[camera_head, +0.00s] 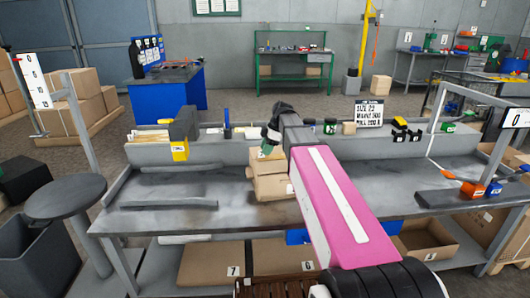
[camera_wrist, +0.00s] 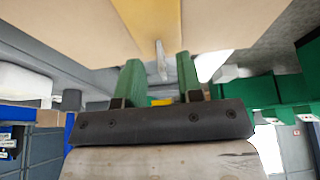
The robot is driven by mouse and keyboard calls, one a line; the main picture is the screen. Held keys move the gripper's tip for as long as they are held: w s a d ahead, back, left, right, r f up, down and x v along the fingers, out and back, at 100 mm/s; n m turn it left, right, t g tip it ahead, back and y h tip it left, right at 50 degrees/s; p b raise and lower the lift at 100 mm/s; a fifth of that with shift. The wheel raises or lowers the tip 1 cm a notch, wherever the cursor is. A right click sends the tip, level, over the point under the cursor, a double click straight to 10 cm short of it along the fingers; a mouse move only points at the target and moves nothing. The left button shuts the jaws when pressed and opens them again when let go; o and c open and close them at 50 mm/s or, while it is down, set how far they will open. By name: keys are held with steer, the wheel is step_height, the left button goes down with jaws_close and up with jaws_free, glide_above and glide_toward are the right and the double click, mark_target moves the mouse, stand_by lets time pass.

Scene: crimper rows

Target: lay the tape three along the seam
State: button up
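A cardboard box (camera_head: 271,187) sits near the middle of the workbench, partly hidden behind my arm. My gripper (camera_head: 267,148) is at the box's upper edge in the head view. In the wrist view, my gripper's green fingers (camera_wrist: 160,82) are apart, with a tan box surface (camera_wrist: 80,25) close beyond them. A yellow band (camera_wrist: 152,18) runs down that surface between the fingers. A small grey sliver (camera_wrist: 162,60) shows at the band's end; I cannot tell what it is. A yellow and black tape dispenser (camera_head: 180,150) stands left on the bench ledge. No piece is clearly marked tape three.
The grey workbench (camera_head: 230,215) has clear room left of the box. A dark bar (camera_head: 168,205) lies there. A stool (camera_head: 66,197) stands at left.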

steer(key=v, duration=0.9)
